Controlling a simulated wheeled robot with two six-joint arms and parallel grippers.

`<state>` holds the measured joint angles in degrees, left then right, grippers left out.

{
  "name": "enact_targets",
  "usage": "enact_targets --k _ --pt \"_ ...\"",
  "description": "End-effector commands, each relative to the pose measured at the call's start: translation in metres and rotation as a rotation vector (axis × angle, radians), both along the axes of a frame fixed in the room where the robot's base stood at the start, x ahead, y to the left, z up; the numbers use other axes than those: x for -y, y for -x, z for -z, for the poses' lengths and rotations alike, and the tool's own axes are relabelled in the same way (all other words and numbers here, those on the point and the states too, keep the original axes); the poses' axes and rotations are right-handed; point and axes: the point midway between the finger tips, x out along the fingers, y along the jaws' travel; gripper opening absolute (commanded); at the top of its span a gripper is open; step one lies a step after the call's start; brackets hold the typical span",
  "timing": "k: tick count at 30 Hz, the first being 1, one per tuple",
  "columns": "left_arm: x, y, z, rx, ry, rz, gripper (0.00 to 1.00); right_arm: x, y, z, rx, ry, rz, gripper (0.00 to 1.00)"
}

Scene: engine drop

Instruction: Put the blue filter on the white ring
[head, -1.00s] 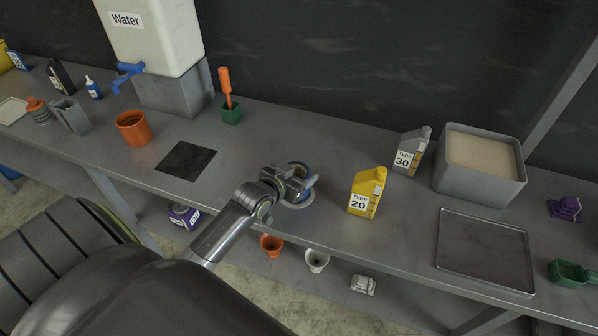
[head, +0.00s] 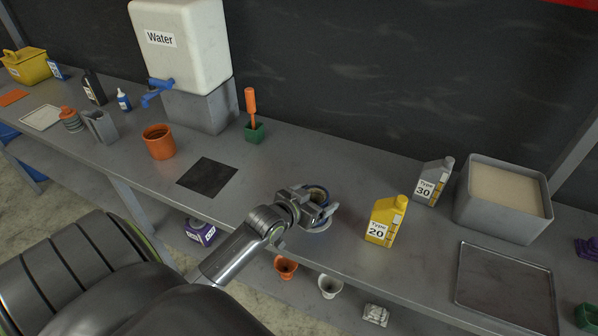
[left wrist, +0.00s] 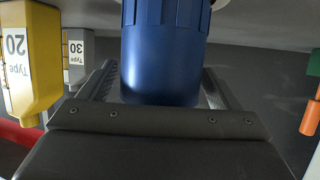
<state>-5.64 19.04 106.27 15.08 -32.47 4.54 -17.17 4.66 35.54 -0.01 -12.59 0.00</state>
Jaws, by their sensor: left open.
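The blue filter (head: 319,193) stands upright at the white ring (head: 321,228) on the bench, partly hidden by my left gripper (head: 315,205). The left wrist view shows the dark blue body of the filter (left wrist: 163,62) between the two fingers (left wrist: 160,90), with a wider ribbed collar at the picture's top edge. A pale surface beyond that collar looks like the white ring (left wrist: 232,10). My left gripper is open around the filter, with a small gap visible at the right finger. My right gripper is not in view.
A yellow Type 20 bottle (head: 385,222) stands right of the filter, with a grey Type 30 bottle (head: 430,184) and grey bin (head: 500,218) behind. A dark mat (head: 207,177) and orange pot (head: 159,142) lie left. The bench behind the filter is clear.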

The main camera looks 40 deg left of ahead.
Motion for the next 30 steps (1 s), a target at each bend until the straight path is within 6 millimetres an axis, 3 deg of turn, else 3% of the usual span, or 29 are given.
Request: enact_targets --k 15,21,30 --pt "-0.003 0.083 -0.033 0.0 -0.003 0.001 0.85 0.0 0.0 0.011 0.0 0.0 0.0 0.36" --pt "-0.003 0.095 -0.039 -0.001 -0.001 0.0 0.85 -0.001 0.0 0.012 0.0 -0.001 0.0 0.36" --pt "-0.002 0.096 -0.04 0.0 -0.001 0.0 0.85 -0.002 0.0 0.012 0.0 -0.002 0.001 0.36"
